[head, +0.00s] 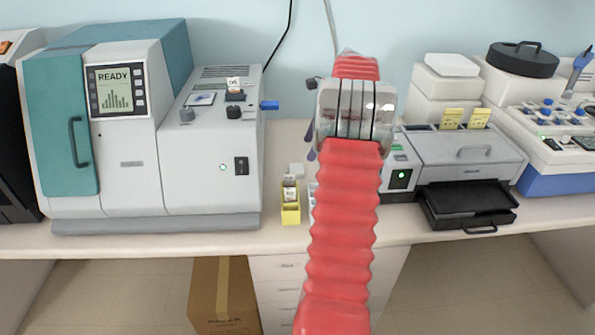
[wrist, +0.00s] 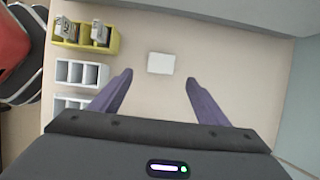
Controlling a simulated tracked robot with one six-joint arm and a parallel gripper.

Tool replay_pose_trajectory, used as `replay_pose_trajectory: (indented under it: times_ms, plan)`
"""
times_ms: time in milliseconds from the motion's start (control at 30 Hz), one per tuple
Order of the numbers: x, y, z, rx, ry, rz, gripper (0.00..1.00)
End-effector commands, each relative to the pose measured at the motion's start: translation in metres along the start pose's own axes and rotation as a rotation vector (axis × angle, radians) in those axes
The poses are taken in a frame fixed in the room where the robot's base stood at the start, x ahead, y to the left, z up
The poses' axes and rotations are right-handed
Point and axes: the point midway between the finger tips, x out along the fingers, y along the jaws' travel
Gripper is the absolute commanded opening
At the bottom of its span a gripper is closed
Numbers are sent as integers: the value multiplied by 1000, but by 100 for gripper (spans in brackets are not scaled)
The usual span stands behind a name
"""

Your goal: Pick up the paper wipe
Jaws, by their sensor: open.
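The paper wipe (wrist: 161,63) is a small white square lying flat on the beige bench top, upper middle of the wrist view. In the head view it shows as a small pale patch (head: 297,169) just behind the yellow rack, left of my arm. My gripper (wrist: 158,82) is open and empty in the wrist view. Its two purple fingers are spread, with the wipe beyond and between the lines of their tips. In the head view my red-sleeved arm hides most of the gripper.
A yellow rack (head: 291,216) holding small items stands near the bench's front edge; white compartment racks (wrist: 80,73) are beside it. A large teal and white machine (head: 130,165) stands left, and a grey device with black trays (head: 465,160) stands right. Bench around the wipe is clear.

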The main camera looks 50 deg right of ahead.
Motion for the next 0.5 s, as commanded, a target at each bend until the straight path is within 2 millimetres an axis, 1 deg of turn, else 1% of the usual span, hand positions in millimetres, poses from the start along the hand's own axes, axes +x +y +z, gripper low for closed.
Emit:
replay_pose_trajectory:
  times_ms: [33,100,200,300,500]
  plan:
    - [9,1,0,0,-1,2,69]
    - [19,0,0,0,0,2,69]
    - [31,0,0,0,0,1,69]
    - [37,0,0,0,0,0,69]
    - [38,0,-1,1,0,-1,69]
